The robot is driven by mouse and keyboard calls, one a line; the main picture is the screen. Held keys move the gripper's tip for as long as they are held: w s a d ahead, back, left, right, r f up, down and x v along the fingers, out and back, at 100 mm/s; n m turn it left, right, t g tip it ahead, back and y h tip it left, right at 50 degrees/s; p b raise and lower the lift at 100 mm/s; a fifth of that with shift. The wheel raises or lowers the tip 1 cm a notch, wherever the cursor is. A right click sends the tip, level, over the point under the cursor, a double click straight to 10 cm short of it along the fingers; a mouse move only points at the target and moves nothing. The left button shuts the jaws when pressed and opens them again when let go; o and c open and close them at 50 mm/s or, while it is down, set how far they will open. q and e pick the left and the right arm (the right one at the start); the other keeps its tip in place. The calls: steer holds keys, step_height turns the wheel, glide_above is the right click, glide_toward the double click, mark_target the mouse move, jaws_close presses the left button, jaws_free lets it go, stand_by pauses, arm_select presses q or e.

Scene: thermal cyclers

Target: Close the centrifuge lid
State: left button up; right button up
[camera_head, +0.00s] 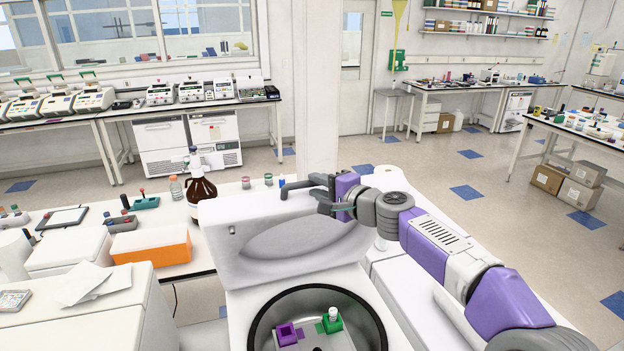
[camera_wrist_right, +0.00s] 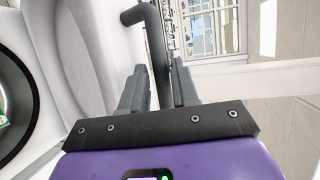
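The centrifuge is white with a round dark-rimmed bowl (camera_head: 262,327). Its lid (camera_head: 270,262) stands raised behind the bowl, so the centrifuge is open. A dark bar-like handle (camera_head: 293,186) sticks out at the lid's top edge. It also shows in the right wrist view as a bent dark bar (camera_wrist_right: 155,45). My right gripper (camera_head: 322,194) is at the lid's top edge. Its two grey fingers (camera_wrist_right: 159,75) stand on either side of the bar, close to it; I cannot tell whether they press on it. My left gripper is not in view.
A purple holder (camera_head: 287,334) and a green holder (camera_head: 330,322) with a white-capped tube sit in the bowl. Left of the lid stand a brown bottle (camera_head: 201,190) and an orange-sided box (camera_head: 152,249). Open floor lies beyond at the right.

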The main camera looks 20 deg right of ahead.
steer(key=shift+x, duration=1.15)
steer(key=shift+w, duration=0.1)
jaws_close()
